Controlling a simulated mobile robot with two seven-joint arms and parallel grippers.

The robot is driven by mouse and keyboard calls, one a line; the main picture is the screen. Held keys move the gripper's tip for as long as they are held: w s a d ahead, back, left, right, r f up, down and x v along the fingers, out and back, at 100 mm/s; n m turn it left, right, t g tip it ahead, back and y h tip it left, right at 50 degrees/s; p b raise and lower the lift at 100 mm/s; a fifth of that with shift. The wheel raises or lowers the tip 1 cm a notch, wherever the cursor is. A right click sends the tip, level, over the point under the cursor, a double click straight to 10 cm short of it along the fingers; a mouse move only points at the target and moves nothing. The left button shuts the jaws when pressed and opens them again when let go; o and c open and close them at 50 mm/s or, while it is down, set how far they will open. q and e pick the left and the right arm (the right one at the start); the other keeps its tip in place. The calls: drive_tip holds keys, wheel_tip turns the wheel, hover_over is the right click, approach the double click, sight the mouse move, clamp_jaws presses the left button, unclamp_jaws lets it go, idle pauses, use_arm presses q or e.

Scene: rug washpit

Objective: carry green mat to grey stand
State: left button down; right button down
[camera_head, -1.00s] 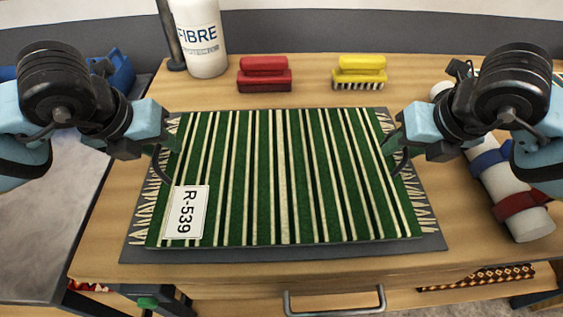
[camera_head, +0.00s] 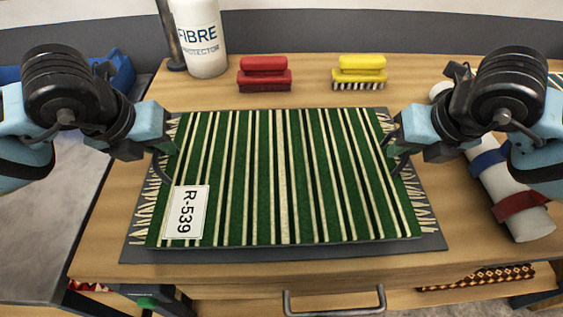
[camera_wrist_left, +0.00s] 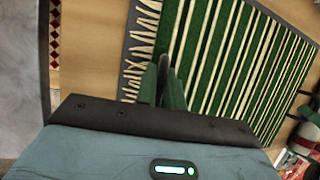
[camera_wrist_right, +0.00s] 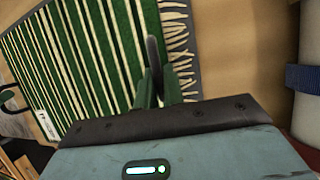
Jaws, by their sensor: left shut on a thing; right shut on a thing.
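The green mat (camera_head: 270,175) with cream and black stripes lies flat on a dark grey sheet (camera_head: 300,253) on the wooden table. A white label (camera_head: 185,212) reading R-539 is on its front left corner. Pale fringe shows along both sides. My left gripper (camera_head: 172,160) is shut on the mat's left edge; its fingers also show in the left wrist view (camera_wrist_left: 163,82). My right gripper (camera_head: 390,150) is shut on the right edge, and its fingers show in the right wrist view (camera_wrist_right: 153,85). I cannot make out a surely identifiable grey stand; a grey surface (camera_head: 50,220) lies left.
A red brush (camera_head: 264,75), a yellow brush (camera_head: 359,73) and a white FIBRE bottle (camera_head: 200,40) stand behind the mat. A rolled white bundle with blue and red straps (camera_head: 505,185) lies right. A drawer handle (camera_head: 335,305) juts out in front.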

sight(155, 166)
use_arm(q)
drive_tip(key=shift+r, duration=0.15)
use_arm(e)
drive_tip(key=shift+r, duration=0.15)
